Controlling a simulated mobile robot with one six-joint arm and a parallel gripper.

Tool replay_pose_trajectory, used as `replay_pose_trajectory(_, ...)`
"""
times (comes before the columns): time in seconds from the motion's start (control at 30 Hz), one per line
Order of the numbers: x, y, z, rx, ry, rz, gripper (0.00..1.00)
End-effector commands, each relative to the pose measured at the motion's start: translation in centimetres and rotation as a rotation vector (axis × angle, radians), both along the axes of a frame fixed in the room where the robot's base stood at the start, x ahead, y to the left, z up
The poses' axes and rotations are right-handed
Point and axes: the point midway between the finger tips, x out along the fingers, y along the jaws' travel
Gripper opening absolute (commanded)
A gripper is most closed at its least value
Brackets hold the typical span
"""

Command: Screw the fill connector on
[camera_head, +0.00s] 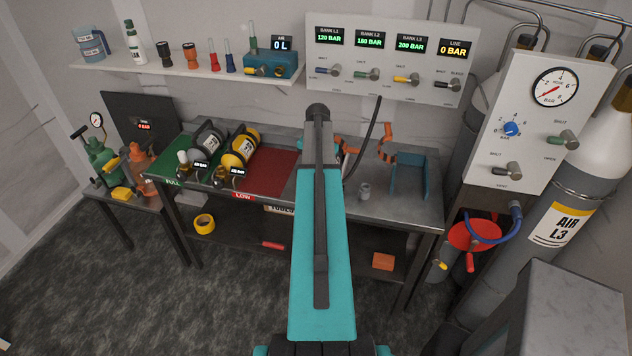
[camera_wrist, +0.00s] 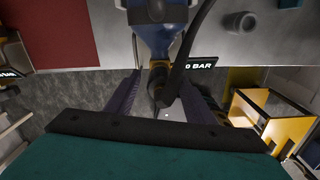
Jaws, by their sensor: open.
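In the wrist view, my gripper (camera_wrist: 158,96) is open, its two fingers on either side of a dark fitting (camera_wrist: 157,76). The fitting sits on the narrow end of a blue cylinder-like body (camera_wrist: 162,35). A black hose (camera_wrist: 190,50) curves down to the same spot, its dark end just in front of the fitting. I cannot tell whether this end is the fill connector or whether it touches the fitting. The fingers show a gap on both sides. In the head view, the black hose (camera_head: 366,140) hangs beside my arm, which hides my gripper and the fitting.
A grey and a yellow cylinder (camera_head: 241,148) lie on the bench's left part. A small grey cup-like part (camera_head: 364,191), an orange clamp (camera_head: 387,146) and a teal bracket (camera_head: 408,177) stand at right. The gauge panel (camera_head: 388,60) reads LINE 0 BAR. The red mat (camera_head: 275,172) has free room.

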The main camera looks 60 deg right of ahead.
Motion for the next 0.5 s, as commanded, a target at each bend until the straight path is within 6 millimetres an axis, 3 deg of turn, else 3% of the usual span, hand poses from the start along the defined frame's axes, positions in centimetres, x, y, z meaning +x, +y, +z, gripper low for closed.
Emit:
replay_pose_trajectory(0.2, 0.0, 0.0, -0.01, 0.0, 0.0, 0.13, 0.48)
replay_pose_trajectory(0.5, 0.0, 0.0, -0.01, 0.0, 0.0, 0.159, 0.48)
